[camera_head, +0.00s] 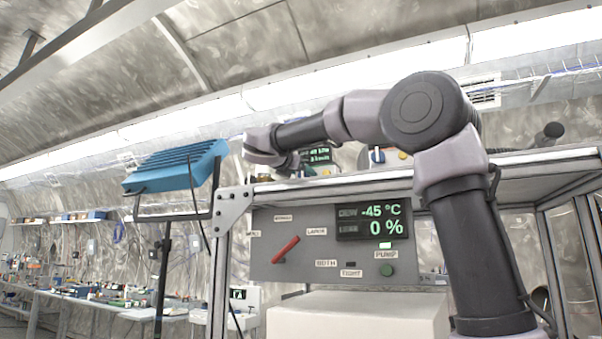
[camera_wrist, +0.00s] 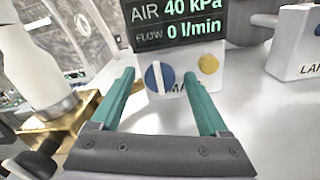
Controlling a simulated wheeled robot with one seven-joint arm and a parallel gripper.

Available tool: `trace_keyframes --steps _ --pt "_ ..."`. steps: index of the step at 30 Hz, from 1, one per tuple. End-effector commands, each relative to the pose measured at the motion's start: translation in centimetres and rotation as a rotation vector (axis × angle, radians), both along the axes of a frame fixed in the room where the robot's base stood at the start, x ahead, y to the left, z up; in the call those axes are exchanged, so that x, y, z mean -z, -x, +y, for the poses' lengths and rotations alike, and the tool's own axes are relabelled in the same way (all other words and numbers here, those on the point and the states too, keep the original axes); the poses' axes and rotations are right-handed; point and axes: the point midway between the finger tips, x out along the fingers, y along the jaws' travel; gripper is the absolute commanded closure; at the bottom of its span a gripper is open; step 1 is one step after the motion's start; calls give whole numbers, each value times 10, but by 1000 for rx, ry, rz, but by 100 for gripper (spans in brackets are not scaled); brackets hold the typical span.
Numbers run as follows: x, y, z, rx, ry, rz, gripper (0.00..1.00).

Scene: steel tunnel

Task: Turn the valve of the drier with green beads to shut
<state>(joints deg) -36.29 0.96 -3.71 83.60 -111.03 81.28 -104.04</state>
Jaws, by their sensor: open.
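No green beads show in either view, and I cannot tell which fitting belongs to that drier. A blue round knob (camera_wrist: 158,77) with a white bar sits on a white box (camera_wrist: 190,58) under a display (camera_wrist: 175,22) reading AIR 40 kPa, FLOW 0 l/min. The bar stands nearly upright. My gripper (camera_wrist: 165,82) is open and empty, its teal fingers apart with the knob showing between them; contact cannot be told. In the head view my gripper (camera_head: 285,163) is above the shelf, partly hidden. A red lever (camera_head: 286,249) slants on the grey panel (camera_head: 330,268) below.
A second white box (camera_wrist: 297,45) stands right in the wrist view. A pale cylinder on a brass-coloured base (camera_wrist: 62,118) is at left. The panel display (camera_head: 382,220) reads -45 °C, 0 %. A blue lamp (camera_head: 175,167) on a stand is left of the shelf frame (camera_head: 219,260).

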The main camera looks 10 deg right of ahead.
Motion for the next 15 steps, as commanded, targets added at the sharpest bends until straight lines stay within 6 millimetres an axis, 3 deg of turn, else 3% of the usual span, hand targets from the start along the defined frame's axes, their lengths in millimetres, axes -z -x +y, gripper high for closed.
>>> trace_keyframes --steps 5,11,12,15 --pt "0 0 0 0 0 0 22" --pt "0 0 0 0 0 0 94" --pt "0 0 0 0 0 0 100" --pt "0 0 0 0 -1 -1 100"
